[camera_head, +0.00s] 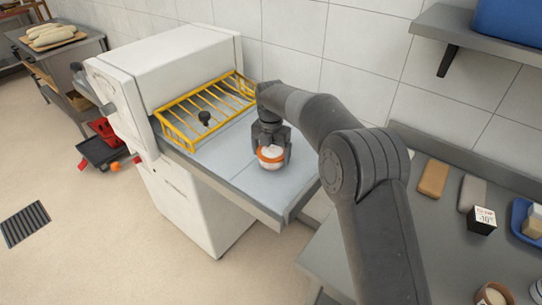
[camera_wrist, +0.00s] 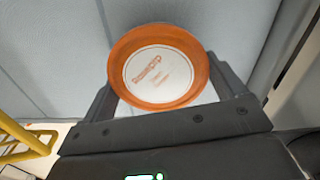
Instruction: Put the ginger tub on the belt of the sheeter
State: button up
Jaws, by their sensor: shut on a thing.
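The ginger tub (camera_head: 270,155) is a small round tub with an orange rim and a white top. It also shows in the wrist view (camera_wrist: 160,70), where its round white label with print faces the camera. My gripper (camera_head: 272,150) is shut on the tub, with a finger on either side of it. The sheeter (camera_head: 165,65) is a large white machine with a yellow wire guard. Its grey belt (camera_head: 225,150) extends to the right from under the guard. The tub is over the belt, low down; I cannot tell whether its base touches it.
At right, a grey counter (camera_head: 440,245) holds a tan block (camera_head: 433,179), a price-marked box (camera_head: 482,220) and a blue tray (camera_head: 519,222). The belt around the tub is clear.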

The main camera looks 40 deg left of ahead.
aim_at(271, 152)
jog(key=shift+f, duration=0.7)
jog(key=shift+f, duration=0.1)
jog(key=o, duration=0.9)
jog(key=shift+f, duration=0.1)
notch_tip(271, 152, up, 12)
jog(key=shift+r, duration=0.2)
